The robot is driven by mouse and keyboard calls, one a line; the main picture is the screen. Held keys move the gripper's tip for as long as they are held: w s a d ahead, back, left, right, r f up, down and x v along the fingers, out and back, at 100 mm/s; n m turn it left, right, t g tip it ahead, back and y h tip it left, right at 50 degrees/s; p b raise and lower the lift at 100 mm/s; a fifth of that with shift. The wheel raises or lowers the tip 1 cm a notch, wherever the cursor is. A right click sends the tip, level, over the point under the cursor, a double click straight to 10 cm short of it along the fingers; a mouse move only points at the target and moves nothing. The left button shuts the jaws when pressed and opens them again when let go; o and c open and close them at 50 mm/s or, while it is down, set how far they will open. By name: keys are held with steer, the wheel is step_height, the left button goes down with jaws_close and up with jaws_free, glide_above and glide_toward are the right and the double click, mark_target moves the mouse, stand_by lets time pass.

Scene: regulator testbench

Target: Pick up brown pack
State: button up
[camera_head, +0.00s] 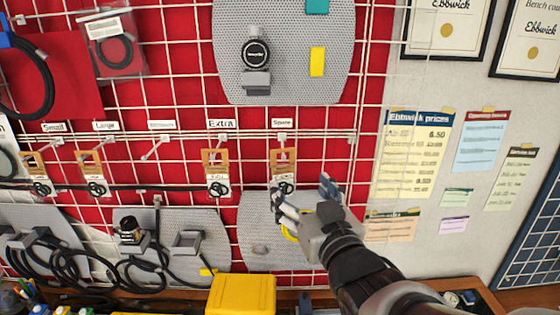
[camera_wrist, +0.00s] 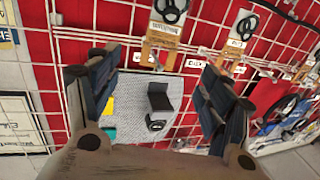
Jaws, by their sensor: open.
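Several brown packs, each a brown card with black rings, hang on hooks of the wire grid. In the head view one hangs under the "Spare" label (camera_head: 283,158), one under "Extra" (camera_head: 215,160), and two more to the left (camera_head: 92,160). My gripper (camera_head: 304,190) is open and empty, at the lower right of the "Spare" pack, its left finger overlapping the pack's lower edge in the picture. In the wrist view two brown packs show upside down: one (camera_wrist: 160,36) beyond and between the spread fingers (camera_wrist: 158,90), the other (camera_wrist: 235,48) by the right finger.
A grey pegboard with a dial device (camera_head: 256,54) is above, another pegboard (camera_head: 258,232) is below, behind my gripper. A yellow box (camera_head: 240,294) stands on the bench. Black cables (camera_head: 75,260) hang lower left. Papers (camera_head: 415,150) cover the right wall.

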mark_target(285, 168)
steer(key=p+x, duration=0.7)
steer(key=shift+p, duration=0.35)
steer(key=x, duration=0.2)
steer(key=p+x, duration=0.1)
steer(key=x, duration=0.2)
steer(key=shift+a+f+p, duration=0.15)
steer(key=shift+f+p, duration=0.1)
steer(key=shift+p, duration=0.05)
steer(key=shift+s, duration=0.15)
steer(key=shift+c, duration=0.5)
steer(key=c, duration=0.9)
steer(key=shift+r, duration=0.1)
